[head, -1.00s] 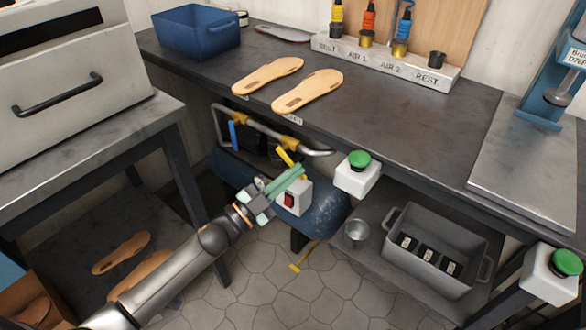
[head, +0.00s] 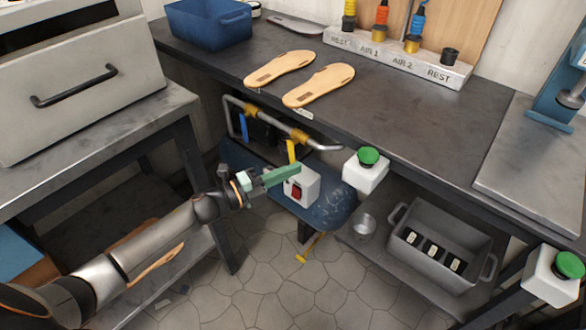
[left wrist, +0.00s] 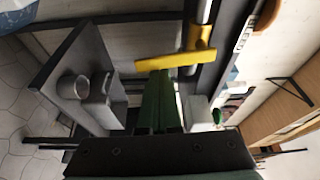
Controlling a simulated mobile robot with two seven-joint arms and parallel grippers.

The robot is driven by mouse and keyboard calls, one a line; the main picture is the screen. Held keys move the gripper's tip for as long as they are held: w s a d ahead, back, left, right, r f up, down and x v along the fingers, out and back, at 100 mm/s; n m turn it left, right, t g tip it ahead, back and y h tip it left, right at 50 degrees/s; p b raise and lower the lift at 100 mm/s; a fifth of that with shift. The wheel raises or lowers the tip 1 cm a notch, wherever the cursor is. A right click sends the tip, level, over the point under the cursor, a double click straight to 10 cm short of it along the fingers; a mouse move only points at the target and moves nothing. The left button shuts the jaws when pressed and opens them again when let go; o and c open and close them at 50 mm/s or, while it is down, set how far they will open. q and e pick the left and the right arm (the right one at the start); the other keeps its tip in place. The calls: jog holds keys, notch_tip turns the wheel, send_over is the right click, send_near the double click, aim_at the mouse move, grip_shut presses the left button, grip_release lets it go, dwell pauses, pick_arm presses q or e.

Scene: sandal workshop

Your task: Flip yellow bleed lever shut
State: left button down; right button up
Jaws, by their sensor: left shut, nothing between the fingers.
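The yellow lever (head: 291,151) hangs down from a yellow fitting on the grey pipe (head: 322,146) under the bench edge. It stands roughly crosswise to the pipe. My left gripper (head: 297,169) is shut and empty, its green fingers just below the lever's lower part in the head view. In the left wrist view the yellow lever (left wrist: 176,61) lies across the tips of my left gripper (left wrist: 163,75). The tips are close to it; I cannot tell whether they touch. My right gripper is not in view.
A white box with a red switch (head: 295,190) sits on the blue tank (head: 335,205), close beneath my fingers. A blue lever (head: 243,127) hangs farther left on the pipe. A green-button box (head: 364,177) is to the right. A yellow T-handle (head: 302,258) is below the tank.

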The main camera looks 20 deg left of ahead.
pick_arm(q)
jog(key=shift+w+a+m, duration=0.1)
jog(key=shift+a+m, duration=0.2)
jog(key=shift+m, duration=0.2)
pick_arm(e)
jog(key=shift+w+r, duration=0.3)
pick_arm(q)
jog(key=shift+f, duration=0.1)
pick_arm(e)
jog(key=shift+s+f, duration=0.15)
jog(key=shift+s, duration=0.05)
pick_arm(q)
jog(key=shift+d, duration=0.1)
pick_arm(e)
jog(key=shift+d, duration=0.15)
